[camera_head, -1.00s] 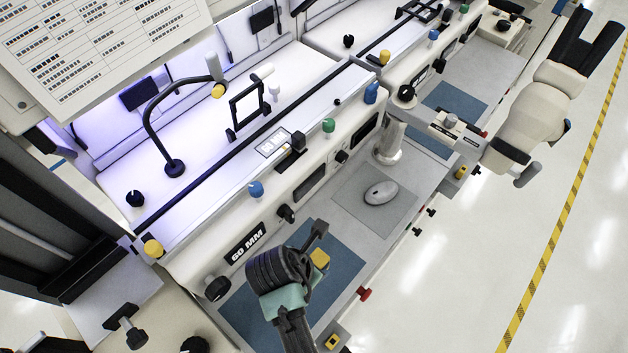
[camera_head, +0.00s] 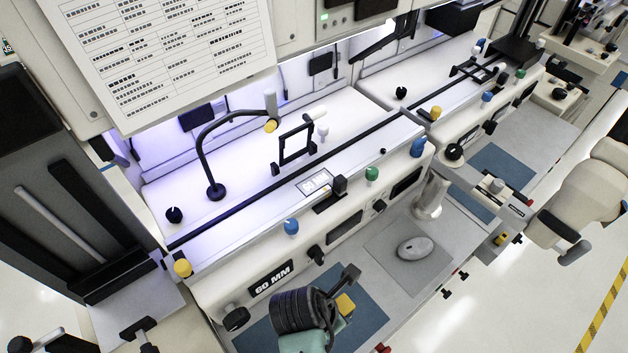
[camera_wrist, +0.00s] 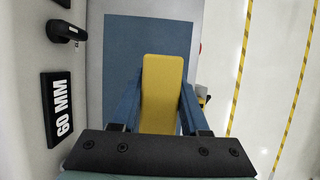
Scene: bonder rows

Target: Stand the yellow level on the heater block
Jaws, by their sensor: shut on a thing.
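The yellow level (camera_head: 345,304) is in my gripper (camera_head: 348,290), low in the head view, above the blue mat at the front of the bench. In the wrist view the level (camera_wrist: 162,90) stands out as a long yellow bar between the two blue fingers of my gripper (camera_wrist: 161,105), which are shut on it. Its lower end is hidden behind the dark gripper body. I cannot tell for sure which part is the heater block.
The blue mat (camera_wrist: 125,50) lies below, beside the machine front marked 60 MM (camera_head: 270,280). A grey mouse (camera_head: 415,248) sits on a grey pad to the right. A black curved lamp arm (camera_head: 205,150) and a black frame (camera_head: 293,148) rise from the white deck. Knobs line the front.

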